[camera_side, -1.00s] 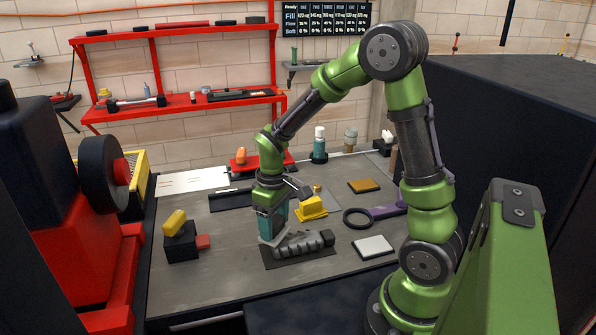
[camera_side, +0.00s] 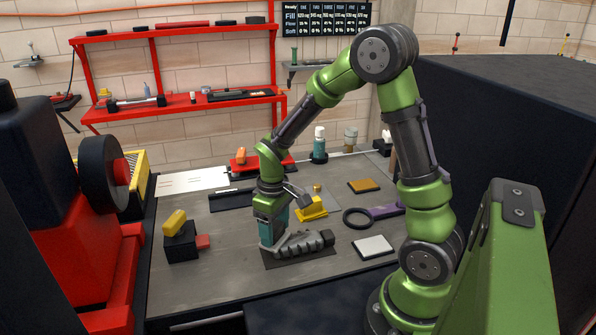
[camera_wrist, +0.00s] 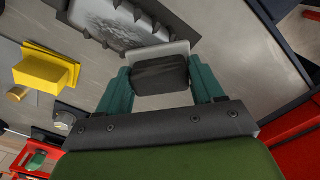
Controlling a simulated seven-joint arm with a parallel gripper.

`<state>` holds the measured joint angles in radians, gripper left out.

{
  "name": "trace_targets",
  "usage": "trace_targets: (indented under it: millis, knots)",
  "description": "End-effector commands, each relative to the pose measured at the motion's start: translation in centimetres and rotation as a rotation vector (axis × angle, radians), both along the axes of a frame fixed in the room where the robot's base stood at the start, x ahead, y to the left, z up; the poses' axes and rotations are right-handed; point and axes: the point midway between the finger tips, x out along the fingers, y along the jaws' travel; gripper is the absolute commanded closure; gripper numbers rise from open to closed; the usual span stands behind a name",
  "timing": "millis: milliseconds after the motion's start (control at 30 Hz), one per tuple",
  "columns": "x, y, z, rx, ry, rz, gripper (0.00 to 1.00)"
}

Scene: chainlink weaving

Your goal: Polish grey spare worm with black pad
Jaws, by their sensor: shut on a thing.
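The grey spare worm (camera_side: 310,241), a ridged rod, lies on a dark mat (camera_side: 285,260) in the side view. Part of it shows at the top of the wrist view (camera_wrist: 112,18). My gripper (camera_side: 271,238) points down at the worm's left end. In the wrist view its teal fingers (camera_wrist: 160,82) are shut on the black pad (camera_wrist: 160,72), a dark block with a pale edge piece (camera_wrist: 186,49) beyond it. In the side view the fingers mostly hide the pad. I cannot tell whether the pad touches the worm.
A yellow block (camera_side: 312,208) stands just behind the worm. A black block with a yellow piece (camera_side: 181,241) is to the left. The bench front left is clear.

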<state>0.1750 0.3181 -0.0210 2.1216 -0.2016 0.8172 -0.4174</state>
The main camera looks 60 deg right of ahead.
Motion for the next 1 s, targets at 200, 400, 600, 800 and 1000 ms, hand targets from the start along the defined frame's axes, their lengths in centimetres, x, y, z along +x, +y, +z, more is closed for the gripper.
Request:
trace_targets:
  millis: [200,400,600,800,1000]
  knots:
    - [-0.6,-0.7,0.1,-0.001,-0.001,-0.003,0.57]
    - [-1.9,-2.0,0.2,0.000,0.000,-0.003,0.57]
    - [-2.6,-2.6,0.2,0.000,0.000,-0.001,0.57]
    - [-3.7,-3.7,0.1,0.000,0.000,-0.003,0.57]
    - [-4.8,-4.8,0.0,0.000,-0.001,-0.003,0.57]
